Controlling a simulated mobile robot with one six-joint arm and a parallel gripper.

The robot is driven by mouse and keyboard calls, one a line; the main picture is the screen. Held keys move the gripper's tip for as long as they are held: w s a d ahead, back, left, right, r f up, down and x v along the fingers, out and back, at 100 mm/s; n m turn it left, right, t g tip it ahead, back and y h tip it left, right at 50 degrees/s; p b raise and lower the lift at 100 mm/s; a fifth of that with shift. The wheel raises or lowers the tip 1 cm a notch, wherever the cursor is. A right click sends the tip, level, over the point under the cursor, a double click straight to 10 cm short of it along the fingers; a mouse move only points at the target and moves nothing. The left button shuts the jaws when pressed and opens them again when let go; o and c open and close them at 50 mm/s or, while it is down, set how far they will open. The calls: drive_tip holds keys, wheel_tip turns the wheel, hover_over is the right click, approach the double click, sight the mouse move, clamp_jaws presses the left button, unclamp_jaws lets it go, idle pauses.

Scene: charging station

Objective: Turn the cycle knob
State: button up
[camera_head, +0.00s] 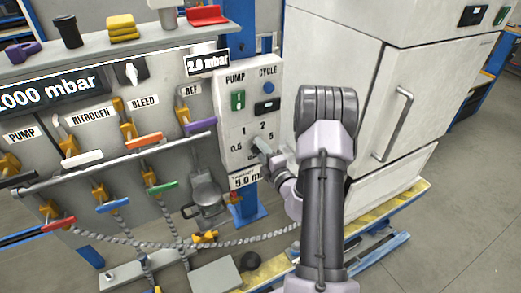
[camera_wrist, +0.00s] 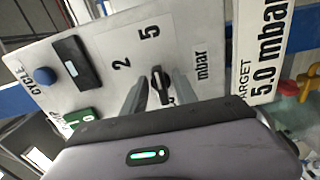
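The knob (camera_wrist: 159,84) is a small black grip on the white control panel (camera_head: 226,137), beside the printed 2, 5 and "mbar" marks. In the wrist view it stands between the two grey fingers of my gripper (camera_wrist: 162,82). The fingers are apart on either side of it, with narrow gaps showing, so contact is not clear. In the head view my gripper (camera_head: 262,150) is at the lower part of the panel and hides the knob. The "CYCLE" label sits above a round blue button (camera_head: 268,88), which also shows in the wrist view (camera_wrist: 45,76).
A green pump switch (camera_head: 238,100) and a black rectangle (camera_head: 267,107) are on the same panel. A "5.0 mbar" sign (camera_wrist: 263,45) adjoins the panel's dial. Left are valves with coloured handles and a rail. A white cabinet (camera_head: 370,90) with a handle stands right.

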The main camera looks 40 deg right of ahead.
drive_tip(key=shift+s, duration=0.1)
drive_tip(key=v, duration=1.7)
drive_tip(key=shift+s, duration=0.15)
